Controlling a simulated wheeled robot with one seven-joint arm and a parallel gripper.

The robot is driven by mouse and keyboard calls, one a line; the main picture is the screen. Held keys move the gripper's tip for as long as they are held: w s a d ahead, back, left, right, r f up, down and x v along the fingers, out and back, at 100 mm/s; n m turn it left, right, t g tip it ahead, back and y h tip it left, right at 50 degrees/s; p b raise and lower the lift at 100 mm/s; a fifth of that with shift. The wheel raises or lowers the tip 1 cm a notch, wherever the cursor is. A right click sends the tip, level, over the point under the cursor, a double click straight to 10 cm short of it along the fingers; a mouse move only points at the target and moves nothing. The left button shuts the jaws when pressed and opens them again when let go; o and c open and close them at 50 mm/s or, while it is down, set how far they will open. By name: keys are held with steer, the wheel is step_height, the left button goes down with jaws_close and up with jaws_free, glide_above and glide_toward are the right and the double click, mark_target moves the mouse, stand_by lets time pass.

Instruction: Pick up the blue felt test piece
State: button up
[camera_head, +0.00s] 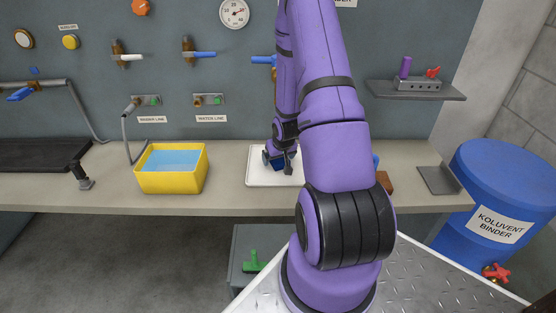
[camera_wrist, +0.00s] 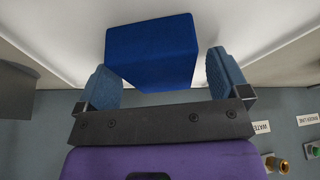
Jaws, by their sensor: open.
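The blue felt test piece (camera_wrist: 152,52) is a dark blue block, shown large in the wrist view. In the head view a small part of the blue felt test piece (camera_head: 278,164) shows on the white tray (camera_head: 256,180), mostly behind my gripper (camera_head: 280,158). In the wrist view my gripper (camera_wrist: 164,80) is open, with one light blue finger pad on each side of the block. A narrow gap shows at the right pad; the left pad overlaps the block's edge in the picture, so I cannot tell whether it touches.
A yellow bin (camera_head: 172,182) with blue contents stands left of the tray on the bench (camera_head: 225,198). A blue drum (camera_head: 500,185) stands at the right. A small shelf (camera_head: 415,92) and valves are on the wall behind. My arm hides part of the bench right of the tray.

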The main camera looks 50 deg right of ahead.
steer(key=shift+c, duration=0.2)
steer(key=c, duration=1)
steer(key=shift+r, duration=0.25)
steer(key=shift+c, duration=0.2)
